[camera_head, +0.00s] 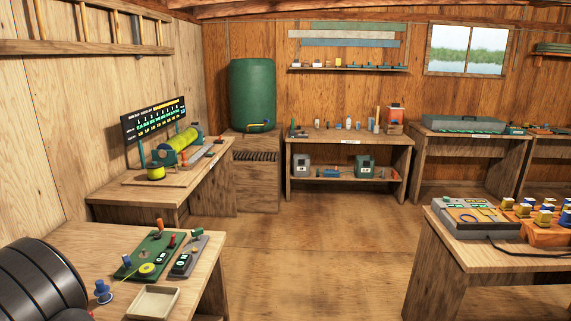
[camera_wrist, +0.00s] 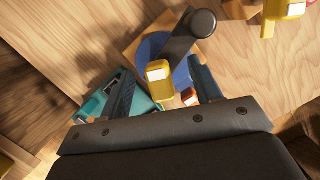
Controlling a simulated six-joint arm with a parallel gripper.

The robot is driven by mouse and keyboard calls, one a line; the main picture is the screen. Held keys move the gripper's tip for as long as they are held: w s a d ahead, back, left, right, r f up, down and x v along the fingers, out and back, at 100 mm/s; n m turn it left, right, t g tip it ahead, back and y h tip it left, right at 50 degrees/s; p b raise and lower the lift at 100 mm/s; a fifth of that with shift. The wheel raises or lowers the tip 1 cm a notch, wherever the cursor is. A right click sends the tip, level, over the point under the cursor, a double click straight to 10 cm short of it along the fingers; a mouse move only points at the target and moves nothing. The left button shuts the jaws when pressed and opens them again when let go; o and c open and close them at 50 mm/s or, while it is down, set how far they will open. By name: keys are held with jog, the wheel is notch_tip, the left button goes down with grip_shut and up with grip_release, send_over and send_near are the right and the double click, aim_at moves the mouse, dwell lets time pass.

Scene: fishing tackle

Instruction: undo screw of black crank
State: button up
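In the camera_wrist view a black crank (camera_wrist: 178,45) lies across a blue round body (camera_wrist: 152,47) on an orange-brown wooden block. Its round black knob (camera_wrist: 201,22) is at the upper right end. A yellow piece with a white label (camera_wrist: 158,72) sits at the crank's lower end; I cannot make out a screw there. My gripper (camera_wrist: 160,70) is open, its two dark fingers apart on either side of the yellow piece. Nothing shows clamped between them. My gripper is not in the camera_head view, and I cannot pick out the black crank there.
A teal object (camera_wrist: 100,106) lies by the left finger, and a small red-and-white piece (camera_wrist: 189,97) by the right one. Another yellow piece (camera_wrist: 286,9) is at the upper right. In the camera_head view, blue and yellow items crowd the right bench (camera_head: 463,253); the floor between benches is clear.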

jog(key=shift+r, duration=3.5)
